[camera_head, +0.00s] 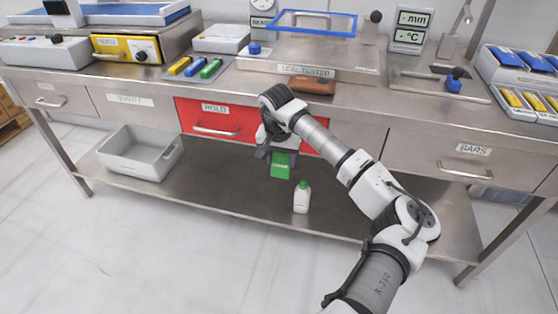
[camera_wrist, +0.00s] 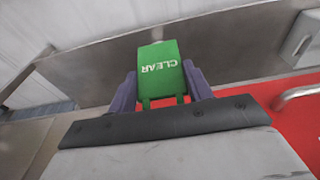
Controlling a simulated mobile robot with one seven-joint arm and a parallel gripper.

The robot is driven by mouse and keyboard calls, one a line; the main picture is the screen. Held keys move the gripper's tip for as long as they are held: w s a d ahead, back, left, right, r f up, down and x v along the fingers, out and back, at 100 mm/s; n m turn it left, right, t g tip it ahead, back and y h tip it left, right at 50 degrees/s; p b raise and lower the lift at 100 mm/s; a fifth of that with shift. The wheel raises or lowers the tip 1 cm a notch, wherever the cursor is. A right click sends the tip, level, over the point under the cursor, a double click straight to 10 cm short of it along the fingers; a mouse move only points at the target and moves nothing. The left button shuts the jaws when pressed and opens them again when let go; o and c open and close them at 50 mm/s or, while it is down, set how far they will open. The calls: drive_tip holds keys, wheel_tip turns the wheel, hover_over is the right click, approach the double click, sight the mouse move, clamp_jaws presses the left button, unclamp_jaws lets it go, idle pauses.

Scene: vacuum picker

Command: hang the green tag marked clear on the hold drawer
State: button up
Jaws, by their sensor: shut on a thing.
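The green tag (camera_head: 280,167) hangs in my gripper (camera_head: 279,153) in front of the workbench, just right of the red hold drawer's handle. In the wrist view the green tag (camera_wrist: 160,70) reads CLEAR, upside down, and sits between the two purple fingers of my gripper (camera_wrist: 161,87), which are shut on it. The red hold drawer (camera_head: 232,122) is closed, with a HOLD label and a silver handle (camera_head: 215,130). My wrist covers the drawer's right part. In the wrist view the red drawer front (camera_wrist: 285,115) and part of its handle (camera_wrist: 297,95) show at the right.
A white bottle with a green cap (camera_head: 301,198) stands on the lower shelf below the tag. A grey bin (camera_head: 141,157) sits on that shelf at the left. A brown pouch (camera_head: 312,85) lies near the bench edge above my wrist. The floor in front is clear.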

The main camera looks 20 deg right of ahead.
drive_tip(key=shift+w+d+f+b, duration=0.25)
drive_tip(key=shift+w+d, duration=0.2)
drive_tip(key=shift+w, duration=0.25)
drive_tip(key=shift+w+d+f+b, duration=0.1)
drive_tip(key=shift+w+d+f, duration=0.1)
drive_tip(key=shift+w+d, duration=0.35)
drive_tip(key=shift+w+a, duration=0.1)
drive_tip(key=o, duration=1.1)
